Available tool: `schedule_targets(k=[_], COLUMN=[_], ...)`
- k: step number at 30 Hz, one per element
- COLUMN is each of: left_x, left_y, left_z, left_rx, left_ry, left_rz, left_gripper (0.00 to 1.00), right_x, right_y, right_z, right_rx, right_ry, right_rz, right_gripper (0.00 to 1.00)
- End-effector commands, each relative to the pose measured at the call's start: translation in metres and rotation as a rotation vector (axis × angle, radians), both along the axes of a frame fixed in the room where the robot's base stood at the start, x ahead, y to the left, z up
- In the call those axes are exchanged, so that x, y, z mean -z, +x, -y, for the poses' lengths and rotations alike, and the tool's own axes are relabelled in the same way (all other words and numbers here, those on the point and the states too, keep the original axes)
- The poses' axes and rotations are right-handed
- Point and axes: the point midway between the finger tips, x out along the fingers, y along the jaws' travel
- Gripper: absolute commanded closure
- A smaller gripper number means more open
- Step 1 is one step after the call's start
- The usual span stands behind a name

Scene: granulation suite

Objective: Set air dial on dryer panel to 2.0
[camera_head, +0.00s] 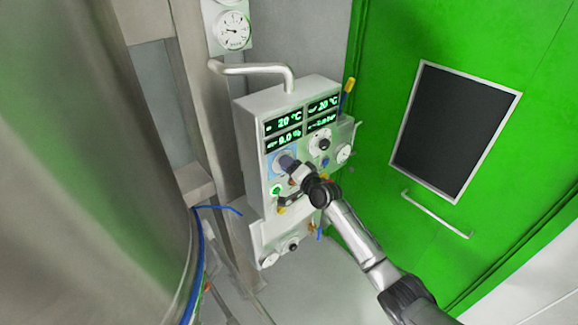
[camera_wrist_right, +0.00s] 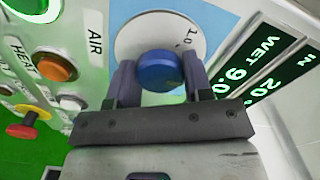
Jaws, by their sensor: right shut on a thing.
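The dryer panel (camera_head: 268,130) is a pale box with green-lit displays beside the green door. In the right wrist view, the air dial is a round blue knob (camera_wrist_right: 160,72) on a white disc with a number, partly hidden, near its upper right edge. The disc sits on a light blue patch next to the word AIR (camera_wrist_right: 95,46). My right gripper (camera_wrist_right: 158,63) has its two fingers on either side of the knob and is shut on it. In the head view my right gripper (camera_head: 290,165) covers much of the dial. My left gripper is not in view.
An orange HEAT button (camera_wrist_right: 56,67) and a red knob on a yellow base (camera_wrist_right: 28,122) are near the dial. Another dial (camera_head: 320,144) is right of it. A pipe handle (camera_head: 255,69) tops the panel. A large steel vessel (camera_head: 90,190) fills the left. A green door (camera_head: 385,125) stands right.

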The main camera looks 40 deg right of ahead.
Motion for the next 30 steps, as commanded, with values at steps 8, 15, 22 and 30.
schedule_targets(k=[8, 15, 22, 30], left_x=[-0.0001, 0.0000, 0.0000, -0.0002], left_y=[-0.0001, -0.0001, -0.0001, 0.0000], left_z=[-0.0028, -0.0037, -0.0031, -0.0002], left_rx=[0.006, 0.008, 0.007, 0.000], left_ry=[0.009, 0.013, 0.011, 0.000], left_rz=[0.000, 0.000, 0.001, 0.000], left_gripper=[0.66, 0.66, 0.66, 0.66], right_x=[0.0001, 0.0001, 0.0001, 0.0001], right_y=[0.0000, 0.0000, 0.0000, -0.0005], right_z=[0.0003, 0.0003, 0.0002, 0.0000], right_rx=[0.001, 0.001, 0.000, 0.000], right_ry=[0.015, 0.014, 0.013, 0.013], right_rz=[0.000, 0.000, 0.000, 0.000], right_gripper=[0.77, 0.53, 0.31, 0.28])
